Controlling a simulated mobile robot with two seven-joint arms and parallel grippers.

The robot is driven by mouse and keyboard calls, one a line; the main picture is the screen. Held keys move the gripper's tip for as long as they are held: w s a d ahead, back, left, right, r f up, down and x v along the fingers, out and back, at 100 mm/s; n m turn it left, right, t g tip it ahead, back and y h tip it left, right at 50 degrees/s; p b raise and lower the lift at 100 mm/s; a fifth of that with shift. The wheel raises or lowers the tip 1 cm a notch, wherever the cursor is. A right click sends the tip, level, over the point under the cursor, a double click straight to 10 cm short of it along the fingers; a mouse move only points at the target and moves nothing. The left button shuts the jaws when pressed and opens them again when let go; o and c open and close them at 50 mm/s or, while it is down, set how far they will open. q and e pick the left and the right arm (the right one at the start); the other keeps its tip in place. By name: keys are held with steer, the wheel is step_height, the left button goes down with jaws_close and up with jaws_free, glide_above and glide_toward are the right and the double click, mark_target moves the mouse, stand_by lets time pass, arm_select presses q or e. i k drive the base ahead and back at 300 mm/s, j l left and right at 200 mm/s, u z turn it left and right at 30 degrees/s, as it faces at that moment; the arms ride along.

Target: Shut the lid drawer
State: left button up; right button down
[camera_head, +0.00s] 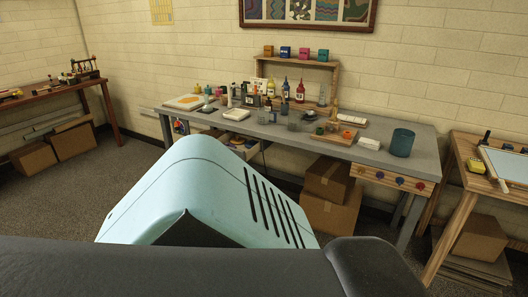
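The grey worktable (372,148) stands against the back wall. Under its front edge, left of centre, a pale drawer (251,151) appears pulled out, with small items in it. My own body hides part of this drawer. Under the table's right end is a wooden drawer unit (393,179) with blue and red knobs on its front. It looks flush with the table edge. I cannot tell from the picture which of these is the lid drawer. Neither of my grippers is in view.
Bottles, jars and trays crowd the tabletop, with a blue-grey cylinder (402,143) at the right. Cardboard boxes (328,190) sit under the table. A wooden side table (462,178) stands at the right, another table (52,90) at the left. Carpet (62,205) is clear at left.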

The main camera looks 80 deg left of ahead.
mark_target(243, 153)
steer(key=u, duration=2.95)
steer(key=i+l+z, duration=0.25)
steer(key=i, duration=0.8)
steer(key=i+l+z, duration=0.25)
steer(key=i, duration=0.85)
steer(key=j, duration=0.1)
